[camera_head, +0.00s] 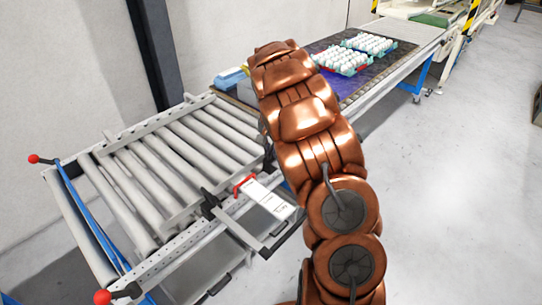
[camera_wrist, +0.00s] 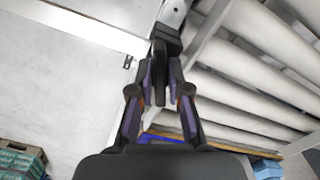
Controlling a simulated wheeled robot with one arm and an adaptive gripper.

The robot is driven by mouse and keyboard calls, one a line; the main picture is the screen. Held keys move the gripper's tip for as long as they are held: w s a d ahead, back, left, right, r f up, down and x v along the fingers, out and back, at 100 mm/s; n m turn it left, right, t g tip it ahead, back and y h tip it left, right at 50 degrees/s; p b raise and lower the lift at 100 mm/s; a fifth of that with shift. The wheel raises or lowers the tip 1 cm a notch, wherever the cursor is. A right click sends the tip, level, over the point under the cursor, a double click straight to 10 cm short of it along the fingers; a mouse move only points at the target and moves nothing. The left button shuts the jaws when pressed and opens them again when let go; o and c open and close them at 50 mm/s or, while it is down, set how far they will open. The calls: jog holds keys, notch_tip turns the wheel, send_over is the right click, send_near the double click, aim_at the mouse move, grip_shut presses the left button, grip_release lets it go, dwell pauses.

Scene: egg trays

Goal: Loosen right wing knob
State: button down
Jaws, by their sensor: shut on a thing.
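In the wrist view my gripper (camera_wrist: 161,75) has its two purple-padded fingers closed on a narrow black wing knob (camera_wrist: 160,88). The knob sits by a black clamp block (camera_wrist: 166,38) on the conveyor's side rail. The fingers cover part of the knob, so its angle is hard to tell. In the head view my copper arm hides the gripper and most of this knob's clamp. Another black clamp (camera_head: 210,204) shows on the near rail, to the left of my arm.
A roller conveyor (camera_head: 150,262) with red-ended levers lies left of my arm. A white plate (camera_head: 268,200) with a red part is beside the near rail. Egg trays (camera_head: 343,66) stand on the belt behind. Green crates (camera_wrist: 20,160) show in the wrist view.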

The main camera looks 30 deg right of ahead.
aim_at(271, 148)
jog(key=n+b, duration=0.4)
jog(key=n, duration=0.1)
jog(key=shift+f+n, duration=0.15)
jog(key=shift+n, duration=0.15)
jog(key=n+b, duration=0.2)
jog(key=n, duration=0.3)
jog(key=shift+r+n, duration=0.2)
jog(key=shift+n, duration=0.2)
jog(key=c, duration=1.1)
grip_release()
notch_tip(271, 148, up, 12)
